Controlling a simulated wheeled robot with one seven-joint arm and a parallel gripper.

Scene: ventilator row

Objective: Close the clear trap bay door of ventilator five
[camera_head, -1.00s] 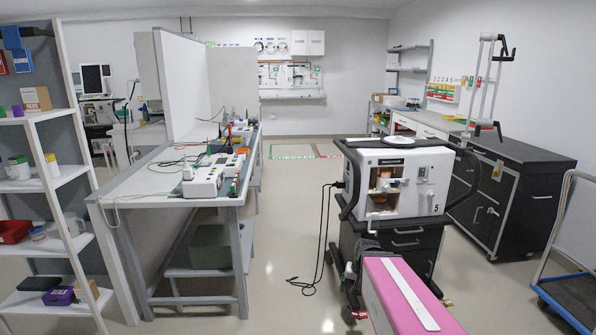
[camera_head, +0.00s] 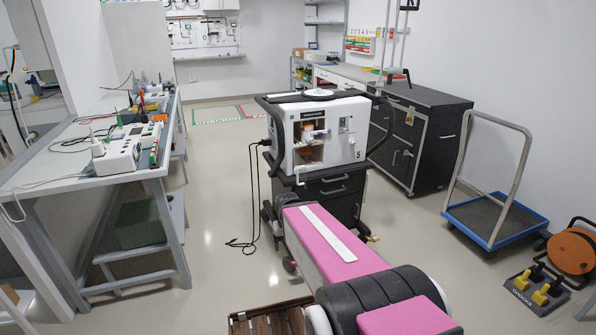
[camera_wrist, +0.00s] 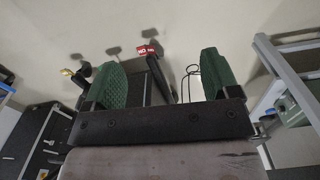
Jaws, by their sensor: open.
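Ventilator five (camera_head: 318,135) is a white unit marked 5 on a dark wheeled cart (camera_head: 325,190), beyond my arm. Its trap bay (camera_head: 308,150) is a recess on the left of the front, with orange-brown parts visible inside. The clear door is hard to make out at this size, so I cannot tell its angle. My gripper is hidden behind my pink arm in the head view. In the wrist view my gripper (camera_wrist: 160,78) has two green fingers wide apart with nothing held, facing the floor and a black leg with a red label (camera_wrist: 147,50).
A workbench (camera_head: 90,160) with instruments stands left. A dark cabinet (camera_head: 425,140) is behind the ventilator on the right. A blue-edged trolley (camera_head: 495,220) and an orange cable reel (camera_head: 572,248) are at right.

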